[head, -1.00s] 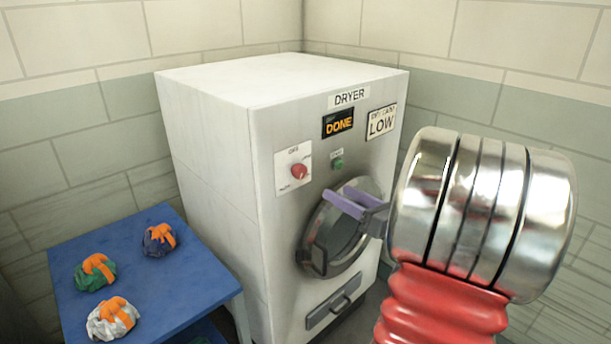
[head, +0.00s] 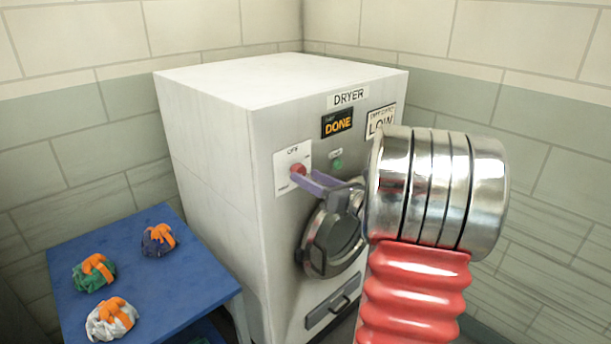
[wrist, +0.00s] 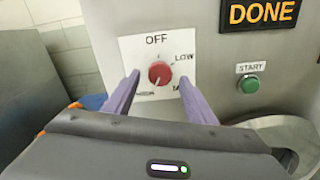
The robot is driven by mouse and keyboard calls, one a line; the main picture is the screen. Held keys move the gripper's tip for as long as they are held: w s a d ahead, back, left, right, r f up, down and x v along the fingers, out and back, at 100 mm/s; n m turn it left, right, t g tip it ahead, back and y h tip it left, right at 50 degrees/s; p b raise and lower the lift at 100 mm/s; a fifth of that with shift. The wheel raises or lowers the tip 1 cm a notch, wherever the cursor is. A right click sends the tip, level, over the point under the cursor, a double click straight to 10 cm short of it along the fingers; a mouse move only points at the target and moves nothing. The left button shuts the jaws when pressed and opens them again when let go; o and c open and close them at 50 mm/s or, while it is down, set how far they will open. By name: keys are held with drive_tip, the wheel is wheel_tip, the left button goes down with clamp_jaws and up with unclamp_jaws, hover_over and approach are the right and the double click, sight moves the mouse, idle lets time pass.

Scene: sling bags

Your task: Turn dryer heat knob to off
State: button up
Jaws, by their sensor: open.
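The dryer (head: 215,150) is a white box, and its red heat knob (wrist: 160,73) sits on a white label plate (wrist: 132,47). In the wrist view, OFF is printed above the knob and LOW at its upper right; the other labels are partly hidden. Which way the knob points is too small to tell. The knob also shows in the head view (head: 298,169). My gripper (wrist: 160,77) is open, with one purple finger on each side of the knob. I cannot tell whether the fingers touch it. In the head view, the gripper (head: 299,180) covers the plate's lower right.
A green START button (wrist: 249,84) is right of the knob, below a DONE display (wrist: 262,12). The round dryer door (head: 325,245) is below. A blue table (head: 190,290) with several tied bundles stands at left.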

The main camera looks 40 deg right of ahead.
sight(299, 171)
drive_tip(key=shift+w, duration=1.3)
drive_tip(key=shift+c, duration=0.3)
drive_tip(key=c, duration=0.9)
drive_tip(key=shift+d, duration=0.25)
drive_tip(key=shift+c, duration=0.4)
drive_tip(key=shift+a, duration=0.2)
